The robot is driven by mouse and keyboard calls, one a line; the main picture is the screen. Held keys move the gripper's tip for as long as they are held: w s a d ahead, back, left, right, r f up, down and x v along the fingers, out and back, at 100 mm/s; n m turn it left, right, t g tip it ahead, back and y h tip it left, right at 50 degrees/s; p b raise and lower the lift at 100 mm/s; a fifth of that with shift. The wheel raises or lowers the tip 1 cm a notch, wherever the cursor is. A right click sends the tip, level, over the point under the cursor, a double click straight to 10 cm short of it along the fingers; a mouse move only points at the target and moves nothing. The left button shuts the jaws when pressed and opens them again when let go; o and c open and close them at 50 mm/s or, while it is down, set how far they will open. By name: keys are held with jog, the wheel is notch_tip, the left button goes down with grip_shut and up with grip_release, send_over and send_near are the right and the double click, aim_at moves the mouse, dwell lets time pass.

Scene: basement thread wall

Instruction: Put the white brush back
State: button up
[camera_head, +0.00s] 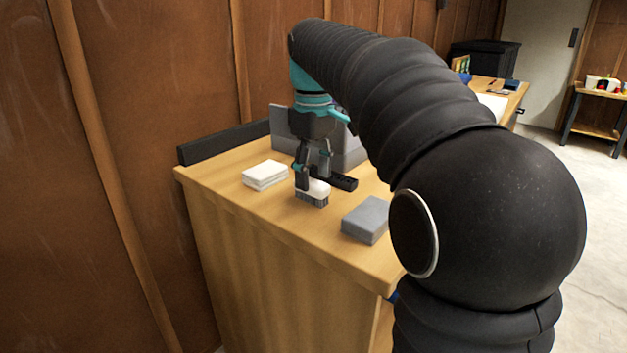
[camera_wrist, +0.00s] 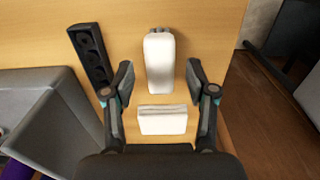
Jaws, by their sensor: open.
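The white brush (camera_head: 315,190) stands on the wooden bench top, white back up and dark bristles down. In the wrist view the brush (camera_wrist: 160,62) is a long white shape running up the picture. My gripper (camera_head: 315,172) is low over it, open. In the wrist view my gripper (camera_wrist: 160,75) has one finger on each side of the brush, with gaps showing; whether a finger touches it I cannot tell. A black holder with round holes (camera_head: 337,181) lies beside the brush; it also shows in the wrist view (camera_wrist: 90,55).
A folded white cloth (camera_head: 265,174) lies left of the brush. A grey block (camera_head: 366,219) lies to its right, partly behind my arm. A grey bin (camera_head: 285,126) stands behind my gripper. The bench's near edge is close, and a wooden wall (camera_head: 110,110) rises at the left.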

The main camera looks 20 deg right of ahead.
aim_at(313, 181)
notch_tip(313, 181, up, 10)
jog(key=p, duration=0.2)
jog(key=shift+f, duration=0.2)
